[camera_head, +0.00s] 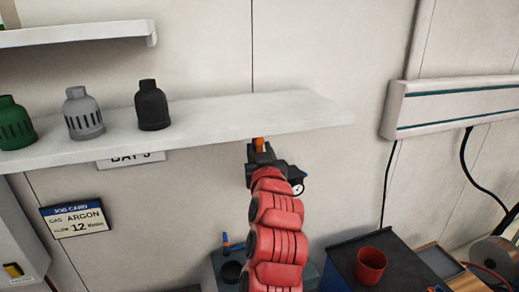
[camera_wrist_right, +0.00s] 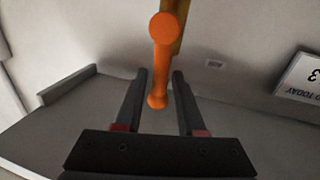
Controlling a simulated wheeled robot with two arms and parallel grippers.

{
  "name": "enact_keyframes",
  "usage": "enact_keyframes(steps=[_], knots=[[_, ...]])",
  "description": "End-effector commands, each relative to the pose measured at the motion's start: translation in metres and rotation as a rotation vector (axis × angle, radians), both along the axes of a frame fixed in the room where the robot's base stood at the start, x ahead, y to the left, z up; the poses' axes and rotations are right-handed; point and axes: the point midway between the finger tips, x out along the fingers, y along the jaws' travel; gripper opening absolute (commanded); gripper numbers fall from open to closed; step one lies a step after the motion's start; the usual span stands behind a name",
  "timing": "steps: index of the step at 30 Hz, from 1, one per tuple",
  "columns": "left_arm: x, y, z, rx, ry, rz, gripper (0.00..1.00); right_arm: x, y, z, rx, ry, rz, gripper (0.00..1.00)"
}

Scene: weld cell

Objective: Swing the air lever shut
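The orange air lever (camera_head: 258,144) shows just under the front edge of the shelf in the head view, mostly hidden by my right gripper. In the right wrist view the lever (camera_wrist_right: 160,65) has a round knob at the top and a bar running down from it, in front of a yellow pipe (camera_wrist_right: 181,25). My right gripper (camera_head: 256,157) is at the lever. In the wrist view its two fingers (camera_wrist_right: 158,85) are apart, with the lever's lower end between them. I cannot tell whether either finger touches it. My left gripper is not in view.
A white shelf (camera_head: 240,115) runs above my right gripper, holding a green, a grey (camera_head: 83,113) and a black nozzle cup (camera_head: 152,105). A red cup (camera_head: 370,266) stands on a dark surface at lower right. A job card (camera_head: 75,218) hangs at left.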

Motion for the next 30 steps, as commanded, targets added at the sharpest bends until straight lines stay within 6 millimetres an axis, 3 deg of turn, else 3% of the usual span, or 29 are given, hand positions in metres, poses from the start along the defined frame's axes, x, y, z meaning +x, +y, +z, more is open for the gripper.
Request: enact_keyframes(steps=[1,6,30], knots=[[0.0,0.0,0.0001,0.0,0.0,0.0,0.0,0.0,-0.0001,0.0,0.0,0.0,0.0,0.27],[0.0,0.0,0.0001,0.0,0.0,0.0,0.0,0.0,-0.0002,0.0,0.0,0.0,0.0,0.0],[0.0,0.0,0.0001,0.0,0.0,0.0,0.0,0.0001,-0.0002,-0.0001,0.0,0.0,0.0,0.0]])
